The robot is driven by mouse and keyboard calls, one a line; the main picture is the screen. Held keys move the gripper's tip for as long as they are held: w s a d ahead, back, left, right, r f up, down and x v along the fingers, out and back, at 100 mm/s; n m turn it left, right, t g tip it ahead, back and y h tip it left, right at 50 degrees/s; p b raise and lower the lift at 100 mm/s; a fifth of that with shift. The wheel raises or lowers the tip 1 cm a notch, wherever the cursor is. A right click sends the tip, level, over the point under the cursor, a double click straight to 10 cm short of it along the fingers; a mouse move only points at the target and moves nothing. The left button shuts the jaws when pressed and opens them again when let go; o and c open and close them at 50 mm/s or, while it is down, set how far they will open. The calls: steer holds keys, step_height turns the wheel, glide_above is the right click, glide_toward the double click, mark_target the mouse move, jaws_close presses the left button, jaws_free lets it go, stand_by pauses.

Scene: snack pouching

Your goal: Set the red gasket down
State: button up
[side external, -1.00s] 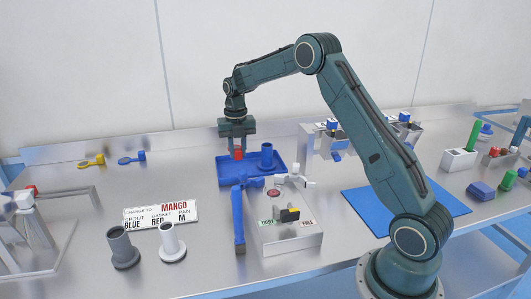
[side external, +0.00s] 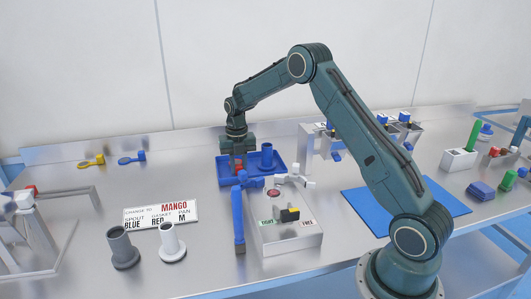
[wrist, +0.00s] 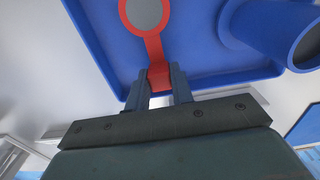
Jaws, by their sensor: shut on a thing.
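My gripper (side external: 238,168) is low over the left part of the blue tray (side external: 276,180), pointing down. In the wrist view its fingers (wrist: 159,84) are shut on the tab of the red gasket (wrist: 155,47). The gasket's ring with a grey centre reaches away from the fingers, over the blue tray floor (wrist: 205,50). In the side view only a little red shows between the fingers. I cannot tell whether the gasket touches the tray floor.
A blue spout (side external: 267,155) stands upright in the tray's right part, clear of my fingers. A blue-handled tool (side external: 239,220) and a grey box with a red button (side external: 290,235) are just in front. A change sign (side external: 160,215) reads MANGO, spout blue, gasket red.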

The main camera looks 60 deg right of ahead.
steer(key=shift+f, duration=0.55)
stand_by(0.6)
steer(key=o, duration=1)
steer(key=shift+o, duration=0.2)
step_height(320, 180, up, 14)
